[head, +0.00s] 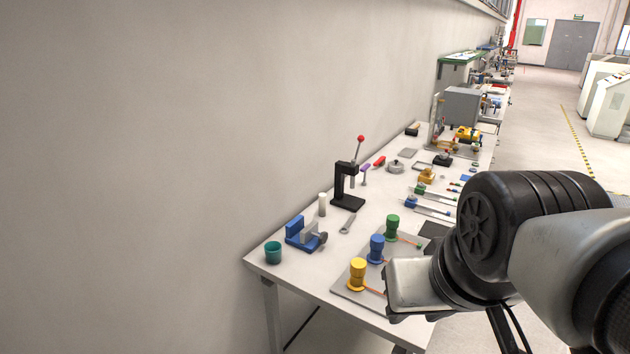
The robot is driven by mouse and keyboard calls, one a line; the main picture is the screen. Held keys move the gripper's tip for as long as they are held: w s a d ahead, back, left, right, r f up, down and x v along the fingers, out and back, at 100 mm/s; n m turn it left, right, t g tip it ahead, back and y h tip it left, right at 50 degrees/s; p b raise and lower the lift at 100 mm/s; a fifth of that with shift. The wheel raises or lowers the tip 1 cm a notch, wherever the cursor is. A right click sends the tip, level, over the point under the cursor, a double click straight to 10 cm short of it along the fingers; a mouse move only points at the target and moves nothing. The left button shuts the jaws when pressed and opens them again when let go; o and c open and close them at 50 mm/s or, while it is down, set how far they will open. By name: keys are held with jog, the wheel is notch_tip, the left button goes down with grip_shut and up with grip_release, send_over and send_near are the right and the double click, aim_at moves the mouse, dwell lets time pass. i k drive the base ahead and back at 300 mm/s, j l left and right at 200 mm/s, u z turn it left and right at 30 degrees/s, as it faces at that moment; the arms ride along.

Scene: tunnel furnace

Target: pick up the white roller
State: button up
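A small white upright cylinder (322,204), which looks like the white roller, stands on the white workbench (268,265) near its left end. It is between the blue vise and the black lever press, close to the wall side. Nothing touches it as far as I can see. My arm's links fill the lower right of the head view, over the front edge of the bench. My gripper's fingers do not show, and the arm is well apart from the cylinder.
Around the cylinder are a blue vise (300,236), a teal cup (273,253), a black press (348,190) with a red knob, and a wrench (347,223). A grey board (345,290) with yellow, blue and green pegs lies in front. A plain wall (150,150) borders the bench.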

aim_at(322, 196)
jog(key=k+l+u, duration=0.1)
jog(key=l+u, duration=0.15)
jog(key=l, duration=0.3)
jog(key=k+l+u, duration=0.1)
jog(key=l+u, duration=0.15)
jog(key=l, duration=0.25)
jog(key=l+u, duration=0.25)
jog(key=l, duration=0.3)
jog(key=l+u, duration=0.3)
jog(key=l, duration=0.25)
jog(key=i+l+u, duration=0.1)
jog(key=l+u, duration=0.4)
jog(key=l, duration=0.55)
jog(key=i+l+u, duration=0.2)
jog(key=l, duration=0.35)
jog(key=i+l+u, duration=0.1)
jog(key=i+l, duration=0.15)
